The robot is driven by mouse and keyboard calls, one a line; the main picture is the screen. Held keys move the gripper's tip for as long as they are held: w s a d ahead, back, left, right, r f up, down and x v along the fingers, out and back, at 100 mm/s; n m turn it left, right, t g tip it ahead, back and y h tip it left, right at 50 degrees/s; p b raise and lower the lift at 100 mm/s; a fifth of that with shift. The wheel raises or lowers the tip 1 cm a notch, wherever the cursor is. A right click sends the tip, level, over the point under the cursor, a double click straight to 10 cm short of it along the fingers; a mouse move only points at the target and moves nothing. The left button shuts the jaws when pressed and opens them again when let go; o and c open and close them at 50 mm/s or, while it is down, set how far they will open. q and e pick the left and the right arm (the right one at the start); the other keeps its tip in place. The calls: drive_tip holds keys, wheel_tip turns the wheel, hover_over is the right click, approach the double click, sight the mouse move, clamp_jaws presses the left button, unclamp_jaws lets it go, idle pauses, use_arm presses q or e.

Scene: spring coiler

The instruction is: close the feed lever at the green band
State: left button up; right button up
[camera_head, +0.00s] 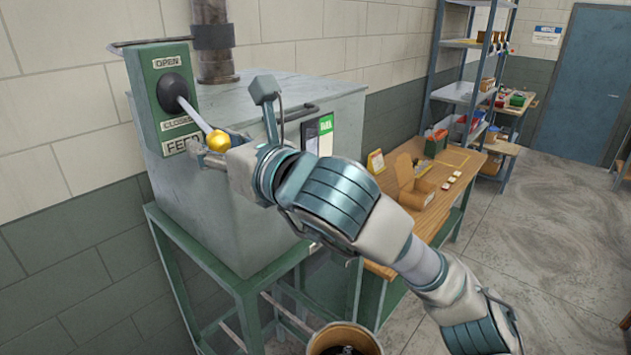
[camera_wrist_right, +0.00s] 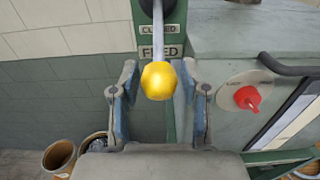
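The feed lever (camera_head: 196,114) is a metal rod with a yellow ball knob (camera_head: 218,141). It comes out of a black boss on the green feed panel (camera_head: 150,88), which has OPEN, CLOSED and FEED plates. The rod slants down and to the right, past the CLOSED plate. My right gripper (camera_head: 232,125) is at the knob. In the right wrist view the yellow knob (camera_wrist_right: 158,80) sits between the two fingers, with a visible gap on each side, so the gripper is open around it. I cannot make out a green band apart from the panel. My left gripper is out of view.
The grey machine cabinet (camera_head: 230,215) stands on a green frame beside the wall. A red knob (camera_wrist_right: 247,97) is on its face, right of my gripper. A wooden bench (camera_head: 440,200) with small boxes is farther right. A bin (camera_head: 343,338) stands on the floor below.

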drive_tip(key=shift+o, duration=0.4)
drive_tip(key=shift+d+r, duration=0.1)
drive_tip(key=shift+r, duration=0.05)
drive_tip(key=shift+s+d+r, duration=0.1)
drive_tip(key=shift+s+d, duration=0.15)
drive_tip(key=shift+d, duration=0.1)
drive_tip(key=b+v, duration=0.1)
drive_tip(key=v, duration=0.1)
drive_tip(key=b+v, duration=0.1)
drive_tip(key=v, duration=0.1)
drive_tip(key=b+v, duration=0.1)
drive_tip(key=v, duration=0.1)
drive_tip(key=shift+s+d+r, duration=0.15)
drive_tip(key=shift+s+r, duration=0.05)
drive_tip(key=shift+r, duration=0.15)
drive_tip(key=shift+s+d+r+b, duration=0.1)
drive_tip(key=shift+s+d+b, duration=0.3)
drive_tip(key=shift+d, duration=0.15)
